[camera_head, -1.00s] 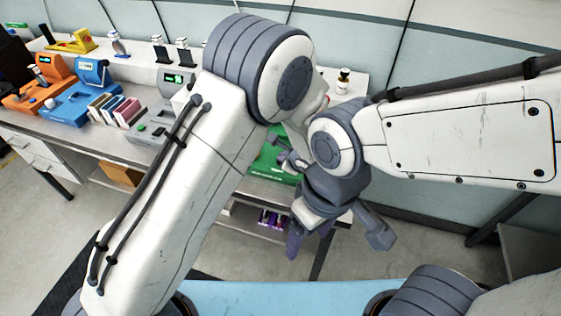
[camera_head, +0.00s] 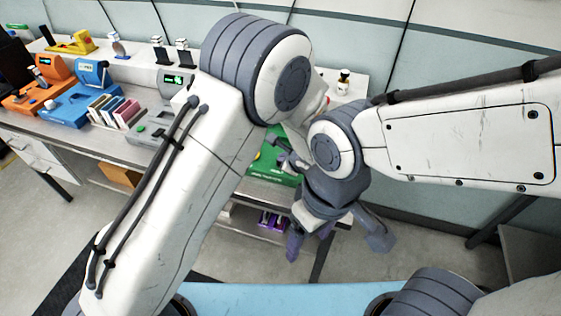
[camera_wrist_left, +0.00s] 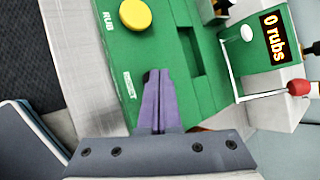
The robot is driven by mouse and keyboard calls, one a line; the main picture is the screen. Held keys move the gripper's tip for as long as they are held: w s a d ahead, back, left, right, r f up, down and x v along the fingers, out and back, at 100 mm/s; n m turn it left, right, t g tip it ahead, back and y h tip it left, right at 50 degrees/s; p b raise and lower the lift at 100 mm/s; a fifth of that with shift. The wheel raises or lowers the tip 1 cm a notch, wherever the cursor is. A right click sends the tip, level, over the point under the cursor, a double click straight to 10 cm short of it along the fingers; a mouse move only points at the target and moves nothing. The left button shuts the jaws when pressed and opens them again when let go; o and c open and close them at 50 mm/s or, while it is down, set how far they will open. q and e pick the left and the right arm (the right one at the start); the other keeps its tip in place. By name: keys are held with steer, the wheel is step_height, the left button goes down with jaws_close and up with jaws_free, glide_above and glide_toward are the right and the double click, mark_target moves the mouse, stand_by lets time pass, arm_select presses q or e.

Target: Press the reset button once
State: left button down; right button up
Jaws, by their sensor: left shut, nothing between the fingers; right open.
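The green device (camera_wrist_left: 205,85) fills the middle of the left wrist view, with a round yellow button by the word RUB and a small RESET label (camera_wrist_left: 130,84). The reset button itself is not clearly visible; my fingertips cover the spot beside its label. My left gripper (camera_wrist_left: 154,78) is shut and empty, its purple fingers over the panel right beside that label. I cannot tell whether the tips touch it. In the head view the green device (camera_head: 262,170) is largely hidden by my arms. My right gripper (camera_head: 336,243) is open and empty, in front of the bench.
A display (camera_wrist_left: 272,38) on the device reads "0 rubs", and a red-knobbed lever (camera_wrist_left: 298,87) sticks out below it. On the bench stand an orange device (camera_head: 35,90), a blue device (camera_head: 85,95) and a grey one with a green display (camera_head: 172,80).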

arm_select(q)
steer(key=shift+r, duration=0.5)
step_height(320, 180, up, 5)
steer(key=p, duration=0.3)
stand_by(0.9)
steer(key=s+a+r+n+g, duration=0.2)
steer(key=s+a+r+n, duration=0.15)
steer(key=s, duration=0.25)
steer(key=s+a+r+n+g, duration=0.2)
steer(key=s+a+r+n, duration=0.15)
steer(key=s+r, duration=0.2)
steer(key=s+r+n+g+h, duration=0.1)
steer(key=s+n, duration=0.3)
steer(key=s, duration=0.6)
steer(key=s+d+r+n+g+h, duration=0.1)
steer(key=s+n+g+h, duration=0.2)
steer(key=s, duration=0.6)
steer(key=shift+s+d+r+n+h, duration=0.25)
steer(key=shift+s+r+n+h, duration=0.15)
steer(key=shift+n, duration=0.1)
